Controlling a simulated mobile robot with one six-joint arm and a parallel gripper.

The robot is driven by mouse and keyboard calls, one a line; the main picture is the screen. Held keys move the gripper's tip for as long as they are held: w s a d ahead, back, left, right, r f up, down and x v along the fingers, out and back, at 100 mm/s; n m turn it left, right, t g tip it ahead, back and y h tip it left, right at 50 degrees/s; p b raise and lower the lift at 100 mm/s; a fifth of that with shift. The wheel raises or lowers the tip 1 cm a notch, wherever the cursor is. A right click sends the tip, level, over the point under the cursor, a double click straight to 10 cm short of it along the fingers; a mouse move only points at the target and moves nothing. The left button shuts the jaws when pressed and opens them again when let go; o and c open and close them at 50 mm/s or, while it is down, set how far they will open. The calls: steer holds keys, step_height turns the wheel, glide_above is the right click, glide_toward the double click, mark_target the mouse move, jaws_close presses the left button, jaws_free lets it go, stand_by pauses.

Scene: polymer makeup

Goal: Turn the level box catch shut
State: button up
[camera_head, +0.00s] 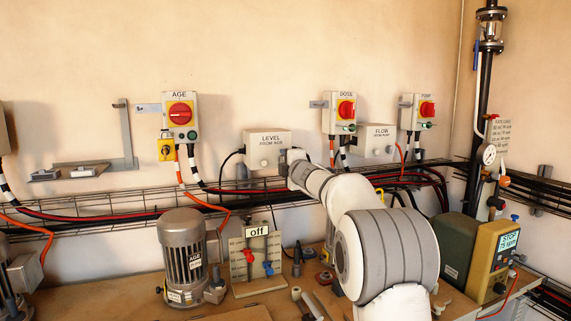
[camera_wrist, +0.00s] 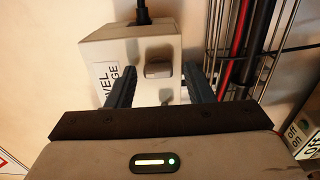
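The level box (camera_head: 268,144) is a pale grey box on the wall, marked "LEVEL", left of centre in the head view. It fills the upper middle of the wrist view (camera_wrist: 113,50), turned sideways there. Its catch (camera_wrist: 158,70) is a small grey block on the box face. My gripper (camera_wrist: 159,64) is open, with one dark finger on each side of the catch. Gaps show between both fingers and the catch, so it is not gripped. In the head view my arm reaches the box's right side, and the fingers are hard to make out.
A cable (camera_wrist: 143,12) enters the box. Red and black cables in a wire tray (camera_head: 110,216) run close by. A similar flow box (camera_head: 378,137) and switch boxes with red knobs (camera_head: 346,110) are on the wall. A motor (camera_head: 183,255) stands on the bench below.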

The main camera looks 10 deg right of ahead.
steer(key=shift+o, duration=0.2)
steer(key=s+d+b, duration=0.1)
steer(key=s, duration=0.6)
steer(key=shift+s+d+b, duration=0.25)
steer(key=shift+s+b, duration=0.1)
steer(key=shift+b, duration=0.05)
steer(key=s+f+m+g+h+p, duration=0.1)
steer(key=s+f+m+g, duration=0.4)
steer(key=s, duration=1)
steer(key=s+a+f+m+g+h+p, duration=0.1)
steer(key=s+f+m+g+p, duration=0.3)
steer(key=s+f+m, duration=0.4)
steer(key=s+f+m+g+h+p, duration=0.1)
steer(key=s+f+m+g, duration=0.5)
steer(key=s, duration=1.6)
steer(key=shift+s+a+f+m+p, duration=0.25)
steer(key=shift+s+f+m+p, duration=0.1)
steer(key=shift+f+m+p, duration=0.45)
steer(key=shift+f, duration=0.1)
